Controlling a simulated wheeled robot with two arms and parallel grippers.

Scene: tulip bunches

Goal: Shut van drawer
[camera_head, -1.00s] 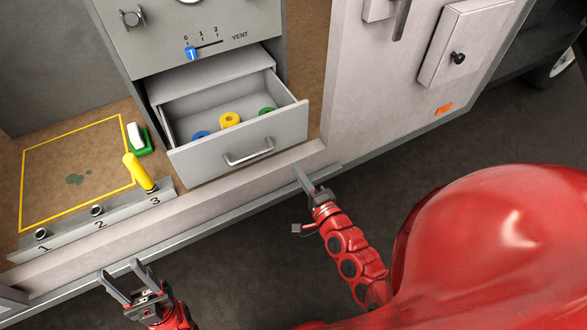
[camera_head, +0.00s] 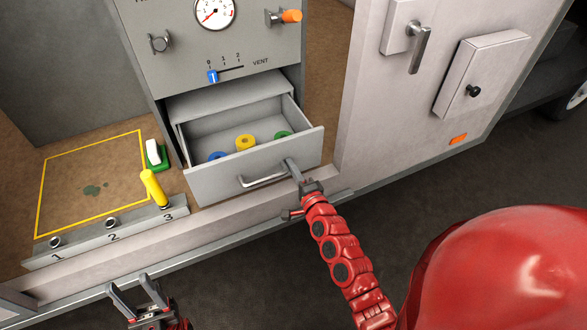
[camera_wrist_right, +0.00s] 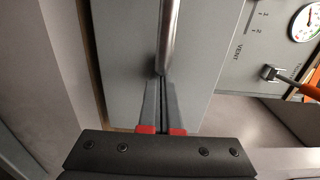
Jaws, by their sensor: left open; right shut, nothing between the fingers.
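The grey van drawer (camera_head: 225,185) is pulled out, and its open top shows a blue roll (camera_head: 217,157), a yellow roll (camera_head: 245,142) and a green roll (camera_head: 283,135) inside. Its bar handle (camera_head: 263,181) is on the front face and also shows in the right wrist view (camera_wrist_right: 168,35). My right gripper (camera_head: 291,168) is shut and empty, with its fingertips at the right end of the handle, close to the drawer front. Whether they touch it I cannot tell. My left gripper (camera_head: 136,292) is open and empty, low and left, outside the van edge.
A ledge with numbered holes (camera_head: 110,225) holds a yellow-handled tool (camera_head: 153,188) left of the drawer. A green and white block (camera_head: 155,154) sits behind it. The panel above carries a gauge (camera_head: 214,12) and a vent slider (camera_head: 212,76). Open floor lies in front.

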